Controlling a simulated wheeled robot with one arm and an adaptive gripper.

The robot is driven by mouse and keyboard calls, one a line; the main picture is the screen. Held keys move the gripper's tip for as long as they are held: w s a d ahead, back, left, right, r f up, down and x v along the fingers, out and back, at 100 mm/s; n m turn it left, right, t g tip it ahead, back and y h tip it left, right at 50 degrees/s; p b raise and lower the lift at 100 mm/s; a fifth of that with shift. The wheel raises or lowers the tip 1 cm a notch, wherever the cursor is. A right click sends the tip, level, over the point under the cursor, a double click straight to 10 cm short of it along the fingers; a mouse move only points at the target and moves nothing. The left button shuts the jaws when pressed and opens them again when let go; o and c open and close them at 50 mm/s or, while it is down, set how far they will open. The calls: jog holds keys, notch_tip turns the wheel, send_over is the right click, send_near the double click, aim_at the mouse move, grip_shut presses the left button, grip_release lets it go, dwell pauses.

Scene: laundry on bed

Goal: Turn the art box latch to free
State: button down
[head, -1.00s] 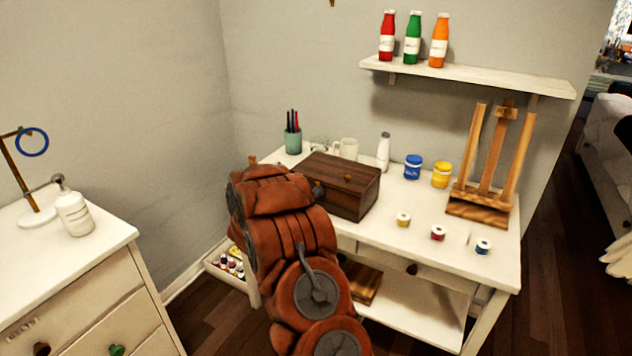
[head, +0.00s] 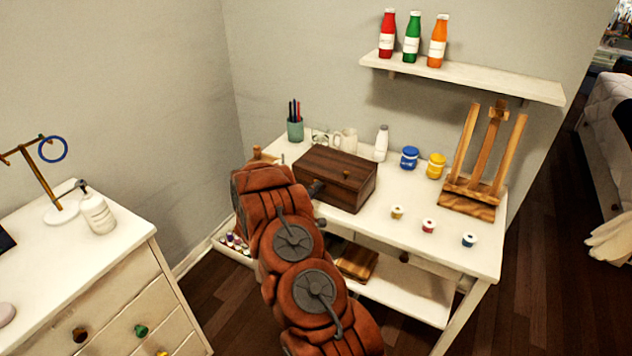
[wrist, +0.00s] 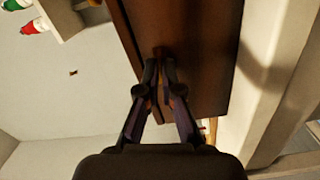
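The art box (head: 336,172) is a dark brown wooden box with its lid down on the white desk. It also fills the upper middle of the wrist view (wrist: 205,60). My gripper (head: 317,188) is at the box's front left, mostly hidden behind my orange arm. In the wrist view my gripper (wrist: 160,70) has its fingers drawn close together at the box face, around a small brown piece, apparently the latch (wrist: 160,52). The fingers hide most of this piece, so its turn angle cannot be told.
A pen cup (head: 295,129), white mug (head: 346,141) and white bottle (head: 381,143) stand behind the box. Paint jars (head: 409,158), small spools (head: 429,226) and an easel (head: 470,190) are to its right. A shelf (head: 470,80) with bottles hangs above.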

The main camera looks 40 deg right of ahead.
jog(key=shift+n+p, duration=0.65)
jog(key=shift+n, duration=0.45)
jog(key=shift+f, duration=0.1)
jog(key=c, duration=1.4)
grip_release()
jog(key=shift+o, duration=0.2)
jog(key=v, duration=1.2)
